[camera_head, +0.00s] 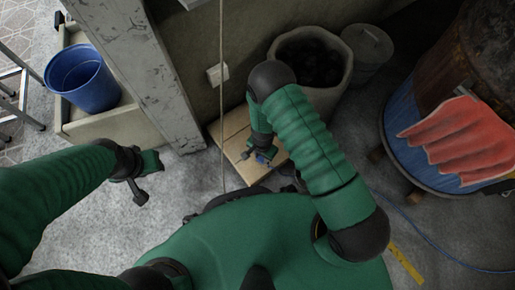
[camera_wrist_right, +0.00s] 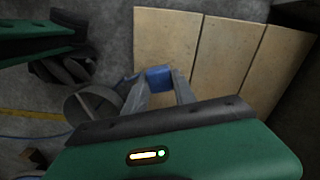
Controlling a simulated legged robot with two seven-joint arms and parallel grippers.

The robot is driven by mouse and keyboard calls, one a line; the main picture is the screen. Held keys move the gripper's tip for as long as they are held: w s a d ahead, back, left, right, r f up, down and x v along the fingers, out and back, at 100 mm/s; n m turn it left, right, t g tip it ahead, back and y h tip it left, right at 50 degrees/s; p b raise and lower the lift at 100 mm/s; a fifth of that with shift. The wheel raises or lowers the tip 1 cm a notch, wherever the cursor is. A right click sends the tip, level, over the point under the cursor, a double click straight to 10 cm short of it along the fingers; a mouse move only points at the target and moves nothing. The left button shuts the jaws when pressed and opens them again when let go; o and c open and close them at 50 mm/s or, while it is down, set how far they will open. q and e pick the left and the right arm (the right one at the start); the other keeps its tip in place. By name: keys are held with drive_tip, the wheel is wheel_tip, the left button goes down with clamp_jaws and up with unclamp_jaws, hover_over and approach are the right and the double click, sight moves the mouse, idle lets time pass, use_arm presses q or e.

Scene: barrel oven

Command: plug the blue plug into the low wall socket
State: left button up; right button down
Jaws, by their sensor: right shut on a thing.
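The blue plug (camera_wrist_right: 158,77) is held between the fingertips of my right gripper (camera_wrist_right: 160,92), shut on it, in the right wrist view. In the head view, the plug (camera_head: 262,158) shows as a small blue spot at my right gripper (camera_head: 255,155), over wooden boards. A pale socket box (camera_head: 217,74) is on the wall, above and left of the gripper and apart from the plug. Its face is too small to make out. My left gripper (camera_head: 142,180) is at the left above the floor; its finger opening is unclear.
The wooden boards (camera_head: 236,136) lie by the wall. A thin cord (camera_head: 221,120) hangs in front of the wall. A large pot (camera_head: 335,83), a lidded bin (camera_head: 368,45) and a blue barrel (camera_head: 405,135) with red cloth (camera_head: 465,135) stand right. A blue bucket (camera_head: 80,80) is left.

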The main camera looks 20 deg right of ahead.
drive_tip(key=s+d+r+p, duration=0.1)
drive_tip(key=s+d+p, duration=0.2)
drive_tip(key=s, duration=0.9)
drive_tip(key=shift+d+p, duration=0.2)
drive_tip(key=shift+p, duration=0.6)
